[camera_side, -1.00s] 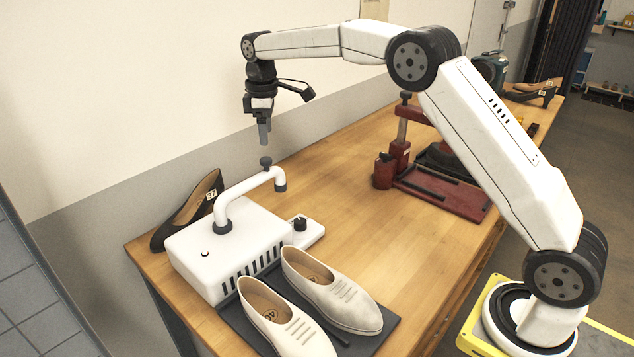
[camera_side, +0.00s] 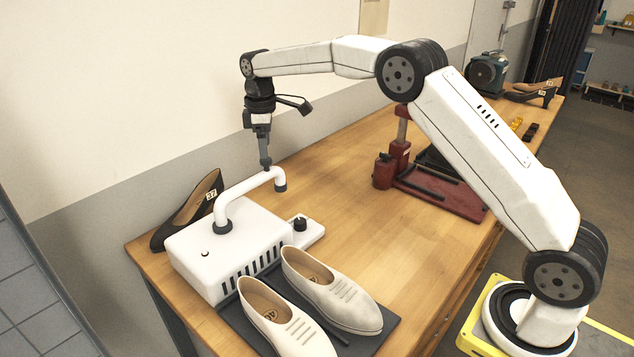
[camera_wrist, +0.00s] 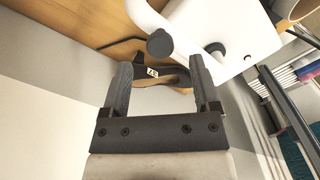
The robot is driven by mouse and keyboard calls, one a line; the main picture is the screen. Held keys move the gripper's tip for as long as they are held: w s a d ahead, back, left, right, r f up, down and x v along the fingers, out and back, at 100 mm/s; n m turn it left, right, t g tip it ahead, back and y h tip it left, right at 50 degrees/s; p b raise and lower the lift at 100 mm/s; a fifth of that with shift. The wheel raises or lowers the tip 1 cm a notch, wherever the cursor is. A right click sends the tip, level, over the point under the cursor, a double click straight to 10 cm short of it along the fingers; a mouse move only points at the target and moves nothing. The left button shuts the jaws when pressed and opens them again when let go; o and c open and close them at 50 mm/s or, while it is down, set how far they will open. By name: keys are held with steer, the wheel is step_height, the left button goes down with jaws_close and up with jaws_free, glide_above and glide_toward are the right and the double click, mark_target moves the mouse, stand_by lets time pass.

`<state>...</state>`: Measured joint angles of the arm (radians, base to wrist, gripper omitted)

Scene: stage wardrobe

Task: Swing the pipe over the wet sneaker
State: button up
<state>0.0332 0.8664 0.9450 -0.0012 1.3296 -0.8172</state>
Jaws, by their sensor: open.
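The white bent pipe (camera_side: 240,187) rises from a white vented box (camera_side: 228,252). Its dark-tipped outlet end hangs over the bench, away from the shoes. Two pale lace-up shoes stand on a dark mat (camera_side: 385,338) before the box: a greyer one (camera_side: 345,308) and a creamier one (camera_side: 300,332). I cannot tell for sure which is wet. My gripper (camera_side: 265,158) points down at the pipe's outer end, over its dark knob. In the wrist view, the knob (camera_wrist: 160,43) shows between and just beyond my open fingertips (camera_wrist: 160,66). Contact is not visible.
A dark pump (camera_side: 190,212) stands behind the box against the wall. A small control block with a black dial (camera_side: 300,223) sits beside the box. A dark red press-like stand (camera_side: 440,190) is further right. The wooden bench between them is clear.

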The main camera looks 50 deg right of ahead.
steer(key=shift+f, duration=1.7)
jaws_close()
